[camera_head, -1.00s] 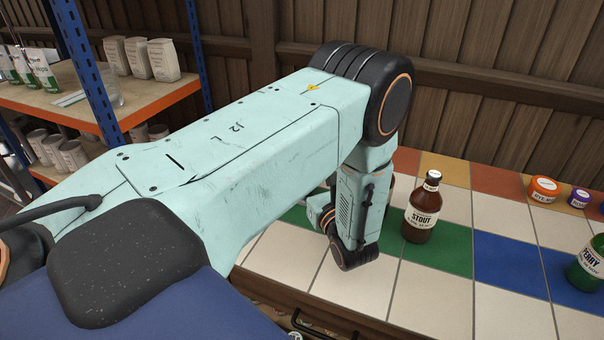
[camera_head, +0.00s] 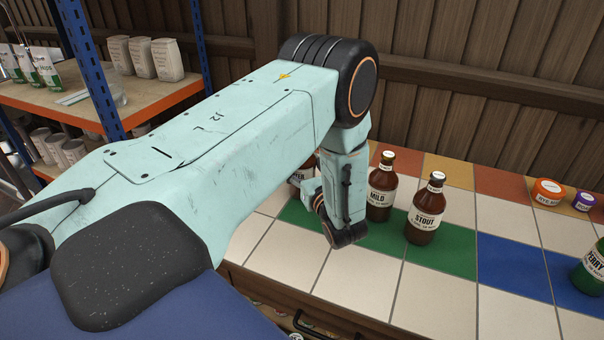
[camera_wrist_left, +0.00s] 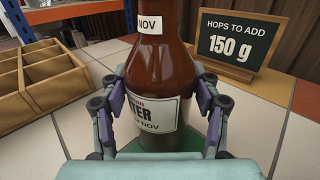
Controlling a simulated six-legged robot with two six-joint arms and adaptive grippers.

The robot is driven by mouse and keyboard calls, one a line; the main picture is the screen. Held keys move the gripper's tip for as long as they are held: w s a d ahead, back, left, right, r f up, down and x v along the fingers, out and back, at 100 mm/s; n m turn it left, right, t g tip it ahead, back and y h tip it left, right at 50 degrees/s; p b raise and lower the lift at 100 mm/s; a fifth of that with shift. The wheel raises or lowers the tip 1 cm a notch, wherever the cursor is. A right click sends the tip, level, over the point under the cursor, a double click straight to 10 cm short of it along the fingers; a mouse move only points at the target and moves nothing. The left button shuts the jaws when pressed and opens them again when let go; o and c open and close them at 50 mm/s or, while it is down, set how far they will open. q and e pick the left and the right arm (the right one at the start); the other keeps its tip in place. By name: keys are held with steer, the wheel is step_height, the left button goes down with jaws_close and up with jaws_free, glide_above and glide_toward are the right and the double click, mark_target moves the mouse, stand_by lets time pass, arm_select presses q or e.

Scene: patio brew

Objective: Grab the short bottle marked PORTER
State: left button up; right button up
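In the left wrist view a brown bottle (camera_wrist_left: 163,75) stands upright between the fingers of my left gripper (camera_wrist_left: 162,95). Its white label shows the letters TER and NOV; the start of the word is out of sight. A finger lies close along each side of it; whether they press on it is unclear. In the head view my left wrist hides the gripper's fingers. My right gripper is in neither view.
To the right of my wrist stand brown bottles marked MILD (camera_head: 380,192) and STOUT (camera_head: 424,218). A green PERRY bottle (camera_head: 592,272) is at the right edge. The wrist view shows a wooden divided box (camera_wrist_left: 40,78) and a HOPS TO ADD board (camera_wrist_left: 236,42).

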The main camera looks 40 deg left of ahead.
arm_select(q)
steer(key=c, duration=1.1)
